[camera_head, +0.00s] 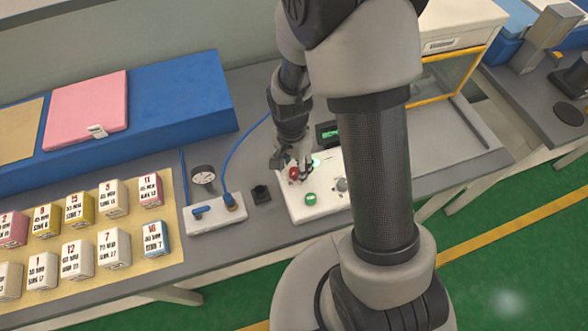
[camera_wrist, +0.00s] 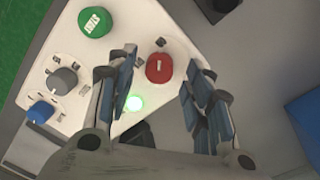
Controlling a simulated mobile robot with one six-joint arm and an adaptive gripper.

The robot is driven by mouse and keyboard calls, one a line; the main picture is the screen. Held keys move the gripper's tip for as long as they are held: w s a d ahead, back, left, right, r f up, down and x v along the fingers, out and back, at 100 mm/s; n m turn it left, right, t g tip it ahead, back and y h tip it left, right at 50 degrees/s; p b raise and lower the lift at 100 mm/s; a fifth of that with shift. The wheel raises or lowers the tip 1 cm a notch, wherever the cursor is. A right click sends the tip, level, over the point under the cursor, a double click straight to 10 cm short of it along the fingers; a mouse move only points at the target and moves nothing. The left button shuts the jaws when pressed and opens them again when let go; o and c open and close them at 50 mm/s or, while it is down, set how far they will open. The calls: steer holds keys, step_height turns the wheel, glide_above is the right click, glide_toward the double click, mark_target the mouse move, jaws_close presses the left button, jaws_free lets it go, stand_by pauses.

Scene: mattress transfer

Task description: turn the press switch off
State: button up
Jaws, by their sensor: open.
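The white control panel (camera_head: 324,207) lies on the grey bench in the head view; it also shows in the wrist view (camera_wrist: 128,22). A red switch (camera_wrist: 160,68) sits on it, just beyond and between my fingertips in the wrist view. The red switch also shows in the head view (camera_head: 294,173), right below my gripper (camera_head: 292,166). A green START button (camera_wrist: 95,22), a grey knob (camera_wrist: 62,80) and a blue switch (camera_wrist: 41,112) are on the panel. A green lamp (camera_wrist: 134,103) glows. My gripper (camera_wrist: 160,85) is open and empty. Contact with the red switch cannot be told.
A white box with blue connectors (camera_head: 215,214) stands left of the panel. Several numbered boxes (camera_head: 75,258) stand on a tan mat further left. A pink pad (camera_head: 87,108) lies on a blue mattress (camera_head: 185,95). A small display (camera_head: 328,133) stands behind the panel.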

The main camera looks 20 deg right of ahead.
steer(key=shift+f, duration=0.6)
steer(key=shift+c, duration=0.6)
steer(key=c, duration=0.9)
